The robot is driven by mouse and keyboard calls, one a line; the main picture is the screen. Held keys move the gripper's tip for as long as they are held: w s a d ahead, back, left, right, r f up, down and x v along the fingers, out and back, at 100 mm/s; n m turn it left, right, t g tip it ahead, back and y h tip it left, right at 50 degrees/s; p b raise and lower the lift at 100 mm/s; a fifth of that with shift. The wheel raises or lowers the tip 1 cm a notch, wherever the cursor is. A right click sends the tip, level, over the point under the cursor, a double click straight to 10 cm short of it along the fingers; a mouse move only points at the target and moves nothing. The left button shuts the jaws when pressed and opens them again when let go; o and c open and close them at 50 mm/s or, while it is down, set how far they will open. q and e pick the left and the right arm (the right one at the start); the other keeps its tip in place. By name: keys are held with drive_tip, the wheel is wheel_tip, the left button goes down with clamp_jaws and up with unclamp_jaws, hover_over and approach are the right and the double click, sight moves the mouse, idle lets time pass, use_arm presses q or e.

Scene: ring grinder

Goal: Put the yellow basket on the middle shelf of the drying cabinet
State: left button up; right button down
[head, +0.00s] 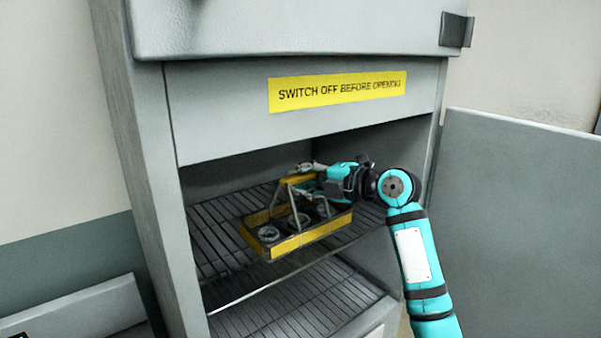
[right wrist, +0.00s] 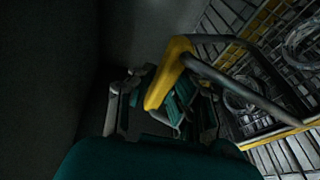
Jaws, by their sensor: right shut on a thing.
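The yellow basket (head: 312,234) is inside the drying cabinet (head: 166,180), over the upper of the two wire shelves in view (head: 212,240). Grey rings lie in the basket, and its handle rises above it. My right gripper (head: 304,177) is shut on the yellow grip of the handle. In the right wrist view the yellow grip (right wrist: 168,75) is between the fingers and the basket (right wrist: 275,135) hangs to the right. I cannot tell whether the basket's underside touches the shelf. My left gripper is not in view.
A lower wire shelf (head: 290,300) is empty where it shows. The cabinet's left side wall and the panel with the yellow warning label (head: 337,91) bound the opening. A grey panel (head: 520,220) stands to the right.

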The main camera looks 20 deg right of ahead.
drive_tip(key=c, duration=1.4)
unclamp_jaws()
drive_tip(key=shift+o, duration=0.2)
drive_tip(key=shift+s+d, duration=0.1)
drive_tip(key=shift+s, duration=0.05)
drive_tip(key=b+v, duration=0.4)
drive_tip(key=v, duration=0.7)
drive_tip(key=shift+s+d+b, duration=0.2)
drive_tip(key=shift+s+b, duration=0.1)
drive_tip(key=shift+b, duration=0.1)
